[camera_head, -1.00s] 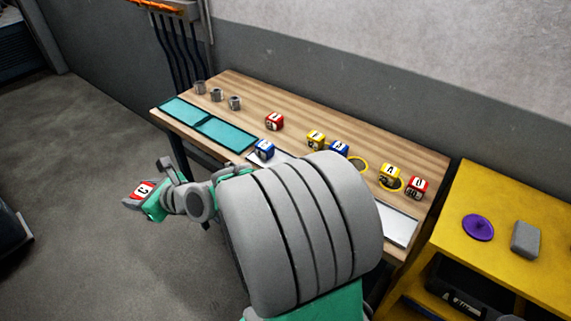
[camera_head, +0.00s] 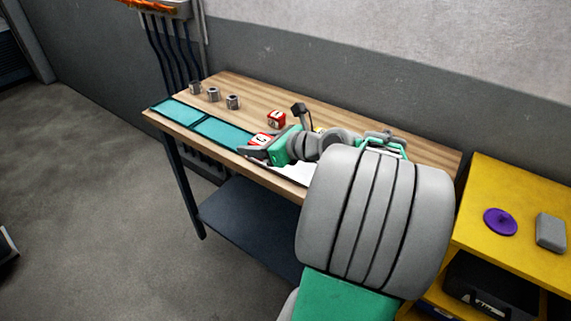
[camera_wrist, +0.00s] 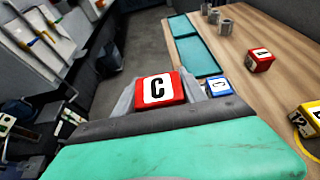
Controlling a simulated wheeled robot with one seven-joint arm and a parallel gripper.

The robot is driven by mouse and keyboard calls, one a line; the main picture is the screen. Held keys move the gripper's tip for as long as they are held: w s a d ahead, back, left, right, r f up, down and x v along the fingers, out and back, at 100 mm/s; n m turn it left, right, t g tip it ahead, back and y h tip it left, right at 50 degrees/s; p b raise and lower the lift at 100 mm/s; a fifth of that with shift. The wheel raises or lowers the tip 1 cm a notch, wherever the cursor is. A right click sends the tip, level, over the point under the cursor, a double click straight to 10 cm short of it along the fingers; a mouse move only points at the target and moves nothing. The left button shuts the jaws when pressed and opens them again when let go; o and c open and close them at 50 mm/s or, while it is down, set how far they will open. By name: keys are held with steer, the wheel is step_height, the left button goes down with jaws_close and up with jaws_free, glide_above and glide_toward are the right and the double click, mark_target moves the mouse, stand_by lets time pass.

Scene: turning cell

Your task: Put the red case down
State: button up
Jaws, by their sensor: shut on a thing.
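My gripper (camera_head: 256,150) is shut on a red case (camera_head: 261,139) with a white label, held near the front edge of the wooden table (camera_head: 262,180). In the wrist view the held red case (camera_wrist: 159,91) shows a letter C on top, between the two fingers. A blue case (camera_wrist: 219,87), also marked C, shows just right of the fingers; in the head view my arm hides it. Another red case (camera_head: 276,119) stands further back on the table, and it also shows in the wrist view (camera_wrist: 260,60). I cannot tell the held case's height.
Teal mats (camera_head: 222,133) lie along the table's front left, with several grey metal cylinders (camera_head: 213,95) behind. A yellow case (camera_wrist: 306,117) stands at the right in the wrist view. A yellow cabinet (camera_head: 515,190) bears a purple disc (camera_head: 500,221) and a grey block (camera_head: 551,232).

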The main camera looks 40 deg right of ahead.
steer(key=w+d+f, duration=0.1)
steer(key=d+f, duration=0.1)
steer(key=d, duration=0.1)
steer(key=w+d+f, duration=0.1)
steer(key=d+f, duration=0.2)
steer(key=w+d+f, duration=0.1)
steer(key=d+f, duration=0.2)
steer(key=d, duration=0.1)
steer(key=shift+w+d+b, duration=0.1)
steer(key=shift+w+b, duration=0.25)
steer(key=shift+d+f, duration=0.2)
steer(key=shift+f, duration=0.15)
step_height(320, 180, down, 3)
steer(key=shift+w+d+f, duration=0.1)
steer(key=shift+w+f, duration=0.05)
steer(key=o, duration=1.2)
steer(key=shift+o, duration=0.2)
